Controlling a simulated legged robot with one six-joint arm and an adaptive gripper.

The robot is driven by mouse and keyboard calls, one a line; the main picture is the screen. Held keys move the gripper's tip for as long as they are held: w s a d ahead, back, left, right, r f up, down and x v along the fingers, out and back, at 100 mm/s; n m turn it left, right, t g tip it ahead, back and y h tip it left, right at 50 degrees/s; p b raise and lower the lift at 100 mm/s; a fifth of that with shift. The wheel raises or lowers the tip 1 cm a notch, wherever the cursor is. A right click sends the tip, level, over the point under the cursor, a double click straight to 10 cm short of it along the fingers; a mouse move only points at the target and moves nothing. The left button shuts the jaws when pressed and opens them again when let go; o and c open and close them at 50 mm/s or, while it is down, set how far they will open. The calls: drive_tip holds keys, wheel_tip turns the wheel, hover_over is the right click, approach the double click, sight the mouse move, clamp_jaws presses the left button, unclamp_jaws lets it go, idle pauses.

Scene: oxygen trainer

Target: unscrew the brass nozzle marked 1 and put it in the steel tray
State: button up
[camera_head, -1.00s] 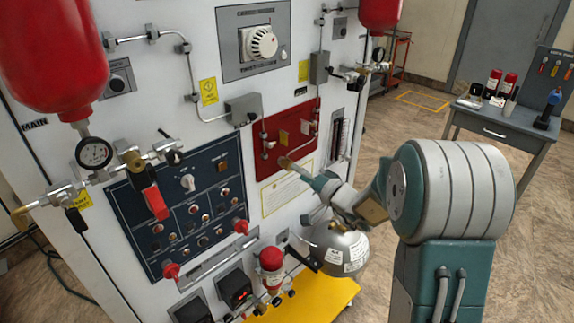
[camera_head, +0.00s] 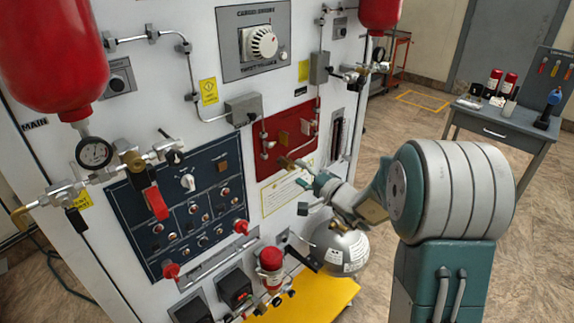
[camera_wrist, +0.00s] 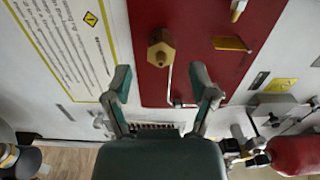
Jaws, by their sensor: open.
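A brass nozzle (camera_wrist: 160,48) with a hexagonal body and a dark hole sticks out from the red panel (camera_wrist: 200,75). I cannot read a number on it. My gripper (camera_wrist: 165,90) is open and empty in the wrist view, one finger on each side. The nozzle lies beyond the fingertips, roughly in line with the gap and apart from both fingers. In the head view my gripper (camera_head: 308,172) is at the lower edge of the red panel, and the small size hides the exact gap. I cannot make out a steel tray in either view.
A second brass piece (camera_wrist: 238,8) and a yellow tag (camera_wrist: 230,43) are on the panel. A white placard (camera_wrist: 70,45) is beside it. A grey desk (camera_head: 500,130) with red cylinders stands at the right. Open floor lies between the cabinet and desk.

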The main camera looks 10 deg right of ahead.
drive_tip(key=shift+m, duration=0.4)
drive_tip(key=shift+m, duration=1.8)
drive_tip(key=m, duration=0.3)
drive_tip(key=shift+m, duration=1.9)
